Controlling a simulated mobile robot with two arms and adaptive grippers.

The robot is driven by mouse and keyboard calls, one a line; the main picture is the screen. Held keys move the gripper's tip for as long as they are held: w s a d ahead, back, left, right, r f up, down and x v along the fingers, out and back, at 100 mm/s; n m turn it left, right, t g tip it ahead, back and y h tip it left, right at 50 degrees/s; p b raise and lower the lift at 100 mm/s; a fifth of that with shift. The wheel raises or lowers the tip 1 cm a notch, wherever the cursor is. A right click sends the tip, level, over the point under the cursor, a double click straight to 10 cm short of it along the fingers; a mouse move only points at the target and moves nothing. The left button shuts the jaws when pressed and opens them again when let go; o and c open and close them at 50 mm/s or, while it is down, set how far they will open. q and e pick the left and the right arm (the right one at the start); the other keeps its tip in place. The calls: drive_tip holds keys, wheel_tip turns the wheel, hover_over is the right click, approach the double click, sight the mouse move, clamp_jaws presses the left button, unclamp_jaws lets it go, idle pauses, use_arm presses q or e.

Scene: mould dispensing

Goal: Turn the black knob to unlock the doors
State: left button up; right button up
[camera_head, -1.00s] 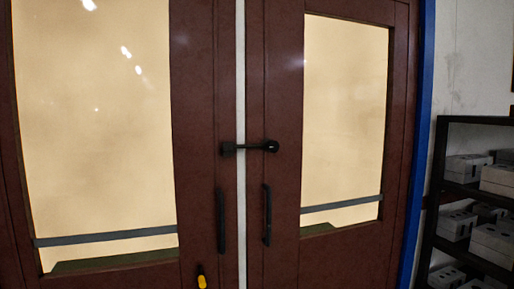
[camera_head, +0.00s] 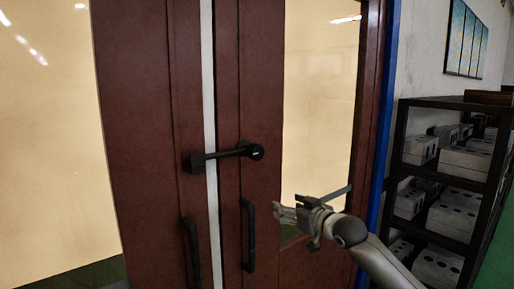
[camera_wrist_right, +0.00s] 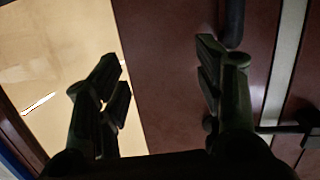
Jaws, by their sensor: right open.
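The black knob (camera_head: 256,152) sits on the right door at the right end of a black latch bar (camera_head: 226,154). The bar lies level across the pale gap between the two dark red-brown doors (camera_head: 150,120). My right gripper (camera_head: 284,214) is in front of the right door, below and to the right of the knob, apart from it. In the right wrist view its two fingers (camera_wrist_right: 160,85) are spread with nothing between them. The bar (camera_wrist_right: 285,129) shows there at the lower right, partly behind a finger. My left gripper is not in view.
Two black pull handles, the left one (camera_head: 191,252) and the right one (camera_head: 249,235), stand upright below the bar. A black shelf (camera_head: 447,103) with grey boxes (camera_head: 465,161) stands at the right. A blue strip (camera_head: 386,110) edges the door frame.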

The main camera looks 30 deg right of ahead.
sight(258, 153)
drive_tip(key=s+a+r+n+t+y, duration=0.1)
drive_tip(key=s+a+r, duration=0.15)
drive_tip(key=r, duration=0.55)
drive_tip(key=s+a+r+n+t+y, duration=0.15)
drive_tip(key=a+r, duration=0.25)
drive_tip(key=r, duration=0.4)
drive_tip(key=shift+g, duration=0.25)
drive_tip(key=w+p, duration=0.2)
drive_tip(key=w, duration=0.1)
drive_tip(key=w+p, duration=0.2)
drive_tip(key=w, duration=0.1)
drive_tip(key=w+p, duration=0.1)
drive_tip(key=w, duration=0.2)
drive_tip(key=shift+a+r+p, duration=0.15)
drive_tip(key=shift+a+p, duration=0.2)
drive_tip(key=shift+p, duration=0.05)
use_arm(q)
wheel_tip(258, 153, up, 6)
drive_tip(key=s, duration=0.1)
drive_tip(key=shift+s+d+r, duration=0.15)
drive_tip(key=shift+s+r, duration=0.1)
use_arm(e)
drive_tip(key=shift+w, duration=0.55)
drive_tip(key=shift+c, duration=0.3)
clamp_jaws()
